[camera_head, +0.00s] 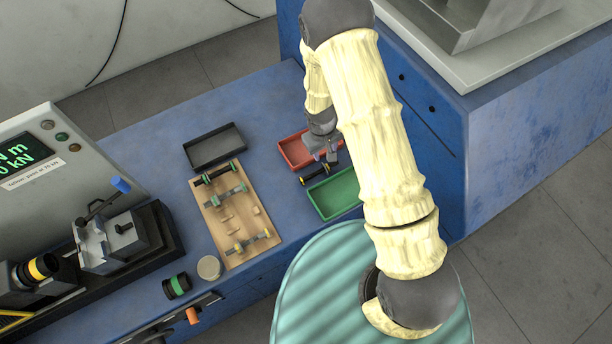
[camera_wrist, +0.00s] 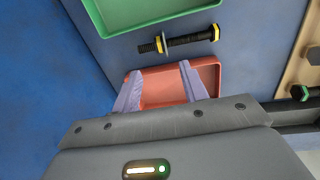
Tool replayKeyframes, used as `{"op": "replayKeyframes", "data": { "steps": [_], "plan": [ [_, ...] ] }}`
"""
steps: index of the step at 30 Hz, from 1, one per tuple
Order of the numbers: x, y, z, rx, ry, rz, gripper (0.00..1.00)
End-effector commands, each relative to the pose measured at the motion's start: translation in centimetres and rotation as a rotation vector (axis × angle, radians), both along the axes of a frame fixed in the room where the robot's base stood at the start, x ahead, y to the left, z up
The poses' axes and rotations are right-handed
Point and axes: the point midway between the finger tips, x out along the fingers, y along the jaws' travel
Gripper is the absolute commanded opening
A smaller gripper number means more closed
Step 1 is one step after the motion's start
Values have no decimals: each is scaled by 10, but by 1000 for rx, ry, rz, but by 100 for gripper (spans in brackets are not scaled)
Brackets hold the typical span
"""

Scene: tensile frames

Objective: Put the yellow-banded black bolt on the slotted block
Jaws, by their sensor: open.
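The yellow-banded black bolt (camera_head: 315,174) lies on the blue bench between the red and green trays. It also shows in the wrist view (camera_wrist: 188,41), beyond my fingertips, with a yellow-edged head at one end and a yellow band near the other. The light wooden block (camera_head: 215,224), likely the slotted block, lies left of it and carries several bolts and small raised wooden pieces. My gripper (camera_head: 325,154) is over the red tray, close to the bolt. In the wrist view my gripper (camera_wrist: 157,78) is open, with nothing between its fingers.
The red tray (camera_head: 289,153), green tray (camera_head: 322,212) and black tray (camera_head: 214,158) look empty. A grey fixture with a blue-tipped lever (camera_head: 120,185) stands left. A green-banded black cylinder (camera_head: 177,286) and pale round disc (camera_head: 209,267) sit near the front edge.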

Motion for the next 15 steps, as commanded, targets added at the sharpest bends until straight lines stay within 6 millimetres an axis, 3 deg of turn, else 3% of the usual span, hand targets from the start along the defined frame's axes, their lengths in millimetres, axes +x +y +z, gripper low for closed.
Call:
{"op": "replayKeyframes", "data": {
  "steps": [6, 15],
  "plan": [
    [1, -2, -17, 0, 0, 0, 44],
    [1, -2, -20, 1, -1, 0, 44]
  ]
}}
